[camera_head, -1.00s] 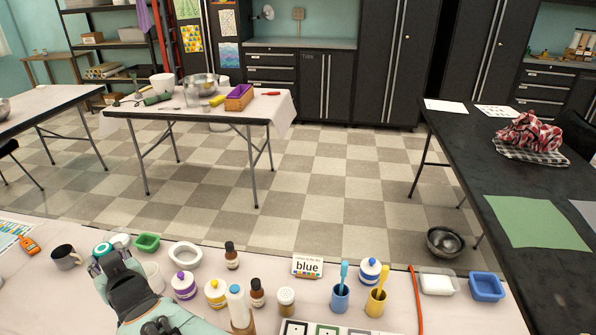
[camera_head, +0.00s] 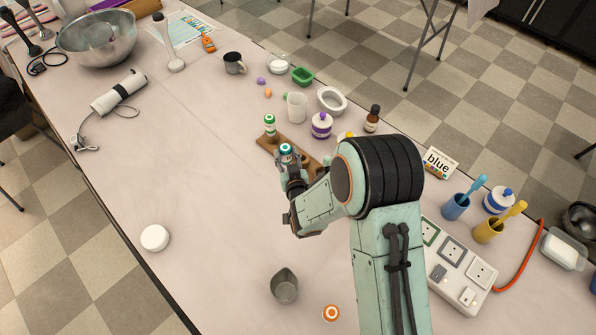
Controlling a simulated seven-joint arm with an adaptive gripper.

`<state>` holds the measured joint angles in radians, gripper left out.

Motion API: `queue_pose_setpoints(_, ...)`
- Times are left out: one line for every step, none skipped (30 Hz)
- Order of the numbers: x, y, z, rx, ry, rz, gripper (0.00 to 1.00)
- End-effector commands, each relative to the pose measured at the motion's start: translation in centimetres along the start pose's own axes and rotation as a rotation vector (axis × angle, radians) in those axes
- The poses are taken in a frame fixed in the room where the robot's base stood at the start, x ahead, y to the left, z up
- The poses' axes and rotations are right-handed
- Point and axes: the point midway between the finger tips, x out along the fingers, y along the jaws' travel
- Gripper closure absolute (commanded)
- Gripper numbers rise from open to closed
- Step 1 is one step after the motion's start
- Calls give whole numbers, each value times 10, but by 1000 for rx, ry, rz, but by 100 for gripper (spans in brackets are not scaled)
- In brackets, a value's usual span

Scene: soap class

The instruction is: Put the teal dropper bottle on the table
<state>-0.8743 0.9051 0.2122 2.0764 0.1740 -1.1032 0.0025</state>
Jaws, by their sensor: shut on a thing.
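A small bottle with a teal-and-white top, the teal dropper bottle (camera_head: 286,150), shows between the fingers of my gripper (camera_head: 287,168). My gripper is shut on it, and the fingers hide its lower part. A brown wooden rack (camera_head: 268,141) lies just behind and beside it on the table. I cannot tell whether the bottle's base is clear of the rack. A green-topped bottle (camera_head: 269,125) stands at the rack's left end. My arm hides the rack's right part. The pale table (camera_head: 200,190) spreads around them.
The table to the left and front of my gripper is mostly bare, with a white round lid (camera_head: 154,238) and a grey cup (camera_head: 285,286) there. A purple-topped jar (camera_head: 321,126) and a clear beaker (camera_head: 296,107) stand behind the rack. A power strip (camera_head: 455,270) lies right.

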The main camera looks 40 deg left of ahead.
Motion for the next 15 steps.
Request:
queue_pose_setpoints(2,0,6,0,-1,0,100)
queue_pose_setpoints(3,0,9,0,-2,0,100)
queue_pose_setpoints(4,0,14,-1,-3,-1,100)
queue_pose_setpoints(5,0,18,-1,-2,-1,100)
queue_pose_setpoints(7,-1,23,-1,-2,-2,100)
queue_pose_setpoints(9,-1,29,0,-3,-2,100)
queue_pose_setpoints(10,-1,34,0,-2,-2,100)
queue_pose_setpoints(11,-1,36,-1,-1,-1,100)
queue_pose_setpoints(12,0,40,-1,-1,-1,100)
queue_pose_setpoints(13,0,42,-1,0,-1,100)
queue_pose_setpoints(13,0,42,-1,0,-1,100)
queue_pose_setpoints(13,0,43,-1,1,-1,100)
queue_pose_setpoints(13,0,42,-1,2,-1,100)
queue_pose_setpoints(13,0,42,-1,2,-1,100)
queue_pose_setpoints(13,0,42,-1,2,-1,100)
